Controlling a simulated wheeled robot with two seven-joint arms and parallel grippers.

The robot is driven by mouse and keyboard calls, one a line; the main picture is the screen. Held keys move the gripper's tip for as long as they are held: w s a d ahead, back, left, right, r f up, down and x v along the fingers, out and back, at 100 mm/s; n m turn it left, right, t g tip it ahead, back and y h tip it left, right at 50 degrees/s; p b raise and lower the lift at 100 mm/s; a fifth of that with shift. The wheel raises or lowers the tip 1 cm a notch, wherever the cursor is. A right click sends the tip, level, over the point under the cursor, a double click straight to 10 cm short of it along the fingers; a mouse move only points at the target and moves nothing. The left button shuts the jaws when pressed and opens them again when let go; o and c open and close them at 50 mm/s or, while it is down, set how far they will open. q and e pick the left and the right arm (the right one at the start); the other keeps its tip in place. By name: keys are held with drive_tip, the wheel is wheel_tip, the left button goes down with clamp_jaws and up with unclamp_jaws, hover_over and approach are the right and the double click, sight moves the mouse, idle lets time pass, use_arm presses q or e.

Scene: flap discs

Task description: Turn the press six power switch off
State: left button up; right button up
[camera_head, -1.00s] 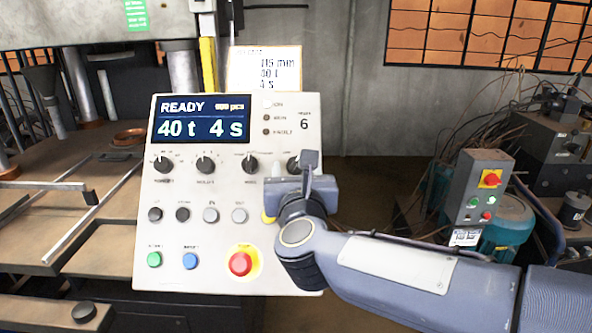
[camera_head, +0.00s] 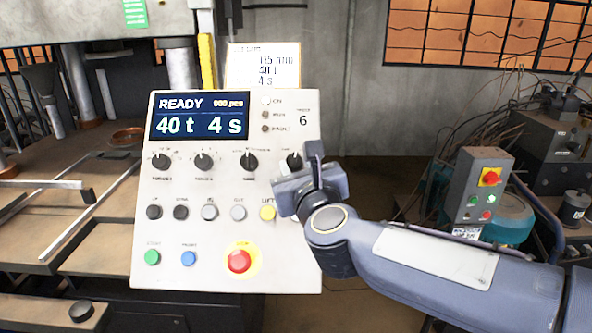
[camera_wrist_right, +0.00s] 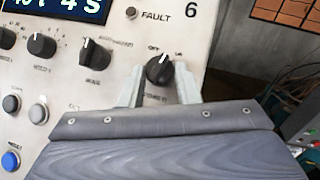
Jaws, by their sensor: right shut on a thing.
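The press six control panel (camera_head: 225,225) is pale, with a lit blue display (camera_head: 200,116) reading READY, 40 t, 4 s. The power switch (camera_head: 294,161) is the black rotary knob at the right end of the knob row. In the right wrist view the power switch (camera_wrist_right: 160,70) sits below OFF and ON labels, its white mark pointing up and slightly right. My right gripper (camera_wrist_right: 159,88) is shut on it, one finger on each side. In the head view the right gripper (camera_head: 311,160) is tilted and covers part of the knob. My left gripper is out of view.
A small grey switch box (camera_head: 480,190) stands at the right. A paper sign (camera_head: 263,66) stands above the panel.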

drive_tip(key=n, duration=0.1)
drive_tip(key=n+y, duration=0.1)
drive_tip(key=shift+w+d+r+n+g+p, duration=0.1)
drive_tip(key=shift+d+r+n+g+p, duration=0.05)
drive_tip(key=shift+d+n+g+p, duration=0.2)
drive_tip(key=shift+r+n+g+y+p, duration=0.15)
drive_tip(key=shift+n+g+y+p, duration=0.5)
drive_tip(key=shift+n+y, duration=0.4)
drive_tip(key=n+g+p, duration=0.1)
drive_tip(key=n+p, duration=0.1)
drive_tip(key=n+g+y+p, duration=0.1)
drive_tip(key=n+p, duration=0.1)
drive_tip(key=shift+w+d+r+n+g+y, duration=0.1)
drive_tip(key=shift+w+r+n+g+y, duration=0.1)
drive_tip(key=shift+n+g+y, duration=0.15)
drive_tip(key=shift+f+n+g+p, duration=0.1)
drive_tip(key=shift+n+g+p, duration=0.45)
drive_tip(key=shift+n+p, duration=0.45)
drive_tip(key=shift+f, duration=0.1)
drive_tip(key=o, duration=1)
drive_tip(key=shift+c, duration=0.2)
